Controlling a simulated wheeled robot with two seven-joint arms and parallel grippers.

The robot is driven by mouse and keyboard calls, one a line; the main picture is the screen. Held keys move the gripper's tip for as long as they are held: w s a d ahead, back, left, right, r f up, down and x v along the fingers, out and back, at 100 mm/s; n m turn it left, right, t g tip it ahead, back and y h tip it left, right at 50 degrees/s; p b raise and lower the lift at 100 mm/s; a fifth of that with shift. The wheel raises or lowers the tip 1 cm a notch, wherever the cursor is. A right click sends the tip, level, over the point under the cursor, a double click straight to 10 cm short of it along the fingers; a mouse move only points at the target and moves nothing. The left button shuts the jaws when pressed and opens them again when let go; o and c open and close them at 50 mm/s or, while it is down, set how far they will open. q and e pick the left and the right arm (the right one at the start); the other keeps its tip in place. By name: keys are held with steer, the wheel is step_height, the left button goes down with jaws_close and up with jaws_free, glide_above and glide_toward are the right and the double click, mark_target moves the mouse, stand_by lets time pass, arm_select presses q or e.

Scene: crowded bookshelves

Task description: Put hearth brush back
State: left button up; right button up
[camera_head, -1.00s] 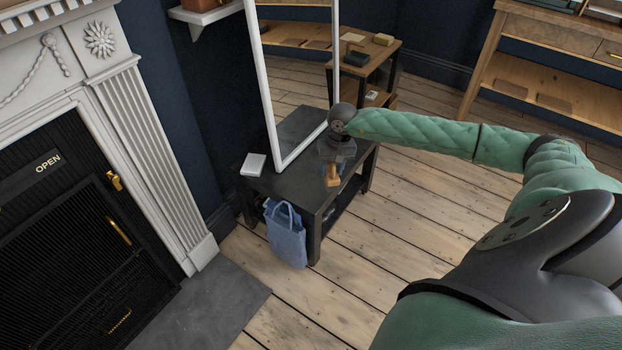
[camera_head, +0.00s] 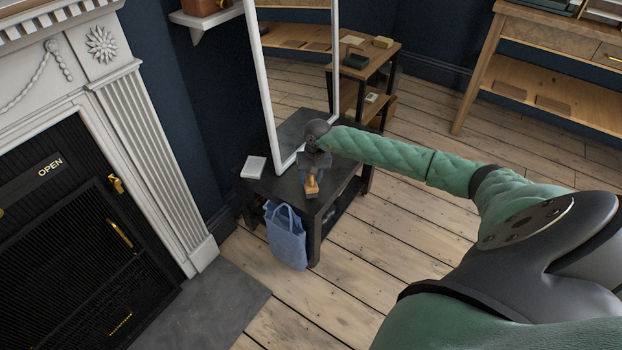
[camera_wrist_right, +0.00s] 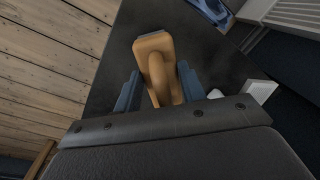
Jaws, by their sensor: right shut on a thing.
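The hearth brush (camera_head: 312,186) has a tan wooden body and shows at the tip of my right gripper (camera_head: 313,170). In the right wrist view the brush (camera_wrist_right: 155,62) lies between the two blue-grey fingers of the gripper (camera_wrist_right: 158,88), which is shut on it. The brush is over the dark top of a small black table (camera_head: 285,187). I cannot tell whether it touches the tabletop. Its bristles are mostly hidden. My left gripper is not in view.
A tall white-framed mirror (camera_head: 271,100) stands on the table, close to my right gripper. A small white box (camera_head: 253,167) lies on the tabletop's left side. A blue bag (camera_head: 286,240) hangs at the table's front. A fireplace (camera_head: 75,210) stands left; wooden floor lies open to the right.

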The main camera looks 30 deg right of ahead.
steer(key=shift+f, duration=0.55)
steer(key=shift+f, duration=0.1)
steer(key=o, duration=1)
